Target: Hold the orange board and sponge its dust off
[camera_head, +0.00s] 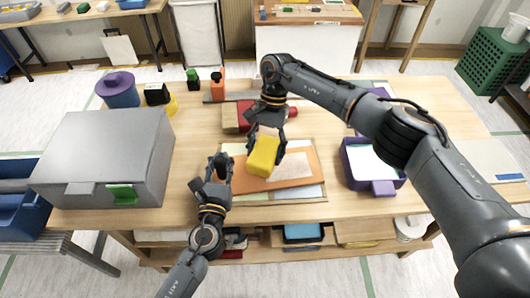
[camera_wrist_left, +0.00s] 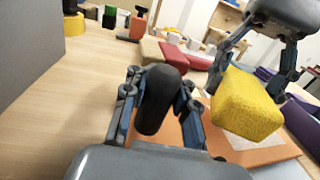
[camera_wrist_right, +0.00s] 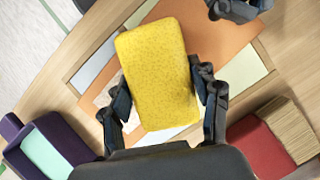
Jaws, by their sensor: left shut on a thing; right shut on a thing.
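The orange board (camera_head: 290,180) lies on a pale, multi-coloured sheet on the wooden table. A pale speckled dust patch (camera_head: 295,165) shows on it, partly hidden by the sponge. My left gripper (camera_head: 221,165) is shut on a dark rounded handle (camera_wrist_left: 160,98) at the board's left end. My right gripper (camera_head: 268,137) is shut on the yellow sponge (camera_head: 263,156), which also fills the middle of the right wrist view (camera_wrist_right: 158,72). The sponge is over the board, tilted; whether it touches is unclear.
A purple tray (camera_head: 359,168) is right of the board. A grey box (camera_head: 105,150) stands at the left. Red and tan blocks (camera_wrist_right: 265,148) lie behind the board. A purple pot (camera_head: 118,90) and small bottles stand at the back left. The table's front strip is clear.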

